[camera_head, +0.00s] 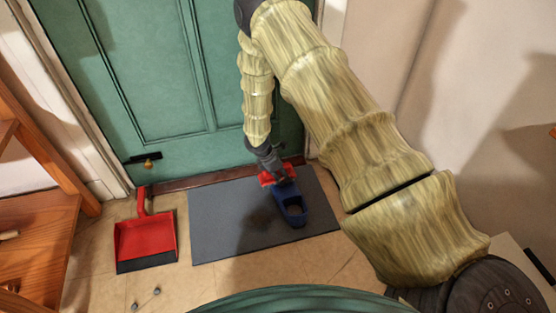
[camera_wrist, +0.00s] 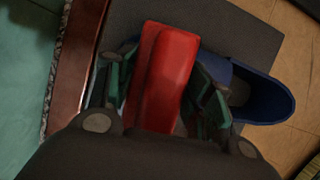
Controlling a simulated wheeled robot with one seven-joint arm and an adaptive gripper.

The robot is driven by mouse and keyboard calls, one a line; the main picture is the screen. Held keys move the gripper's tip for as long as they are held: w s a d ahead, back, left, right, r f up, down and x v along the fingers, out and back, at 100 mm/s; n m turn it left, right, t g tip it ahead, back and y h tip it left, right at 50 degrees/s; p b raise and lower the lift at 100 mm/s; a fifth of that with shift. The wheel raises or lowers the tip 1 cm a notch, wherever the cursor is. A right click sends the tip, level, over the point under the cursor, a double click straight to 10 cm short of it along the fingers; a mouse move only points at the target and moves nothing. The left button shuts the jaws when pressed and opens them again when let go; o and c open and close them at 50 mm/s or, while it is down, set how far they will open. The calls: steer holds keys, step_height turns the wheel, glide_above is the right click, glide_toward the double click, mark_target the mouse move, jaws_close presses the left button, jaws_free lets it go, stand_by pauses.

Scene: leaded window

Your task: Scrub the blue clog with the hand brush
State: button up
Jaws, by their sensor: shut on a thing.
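The blue clog (camera_head: 292,208) lies on the grey mat in front of the green door. It also shows at the right of the wrist view (camera_wrist: 262,97), with its dark opening to the right. My gripper (camera_head: 270,165) is shut on the red hand brush (camera_head: 277,176) and holds it over the far end of the clog. In the wrist view the red brush (camera_wrist: 170,62) lies between my fingers and covers part of the clog. The bristles are hidden, so I cannot tell whether they touch the clog.
The grey mat (camera_head: 225,225) lies on the tiled floor against the door (camera_head: 150,80). A red dustpan (camera_head: 145,238) is to its left. A wooden shelf unit (camera_head: 35,235) stands at the far left. Two small round things (camera_head: 156,291) lie on the floor at front left.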

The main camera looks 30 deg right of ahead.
steer(key=shift+a, duration=0.45)
steer(key=shift+r+p, duration=2.45)
steer(key=shift+r, duration=1.6)
steer(key=shift+w+a+r+n, duration=0.15)
steer(key=shift+w+a+n, duration=0.05)
steer(key=shift+w+n, duration=0.25)
steer(key=w+a+r+n+t+y, duration=0.1)
steer(key=w+a+r+n+t, duration=0.1)
steer(key=n, duration=0.5)
steer(key=w+a+r+n+t+y+p, duration=0.1)
steer(key=w+a+r+n+t+y, duration=0.1)
steer(key=w+a+r+n, duration=0.3)
steer(key=shift+w+a+n+t, duration=0.4)
steer(key=shift+w+a+n, duration=0.4)
steer(key=shift+a+n, duration=0.75)
